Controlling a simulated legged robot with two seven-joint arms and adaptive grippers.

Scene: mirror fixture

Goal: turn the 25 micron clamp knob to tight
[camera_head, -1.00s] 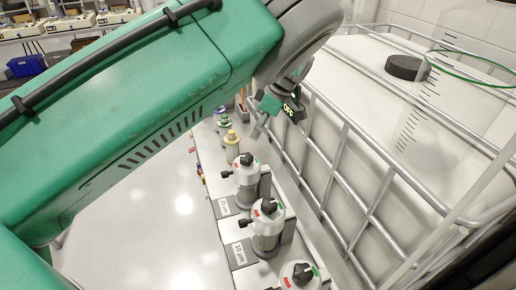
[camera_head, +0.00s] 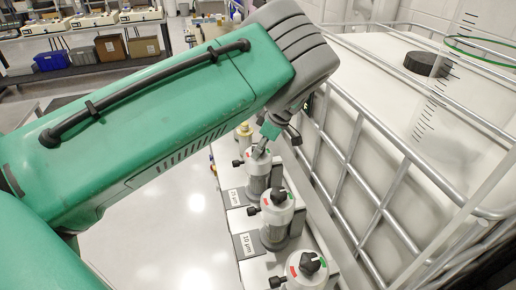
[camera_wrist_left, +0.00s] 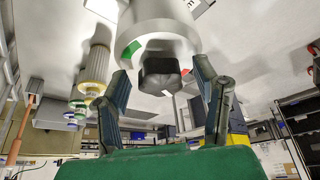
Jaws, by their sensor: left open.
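The 25 micron filter housing (camera_head: 258,172) is a white and grey cylinder beside a plate (camera_head: 233,197) that seems to read 25 µm. My left gripper (camera_head: 262,146) is at its top and hides most of the clamp knob there. In the left wrist view, the black clamp knob (camera_wrist_left: 160,75) lies between the two spread fingers of my left gripper (camera_wrist_left: 161,72), with gaps on both sides. The white cap (camera_wrist_left: 158,22) behind it carries a green mark (camera_wrist_left: 131,49) and a red mark near the right finger. My right gripper is not in view.
A similar housing labelled 10 µm (camera_head: 277,215) and another housing (camera_head: 306,270) stand nearer in the row, each with a black knob. A caged white tank (camera_head: 380,110) runs close along the right. Open floor (camera_head: 185,225) lies to the left.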

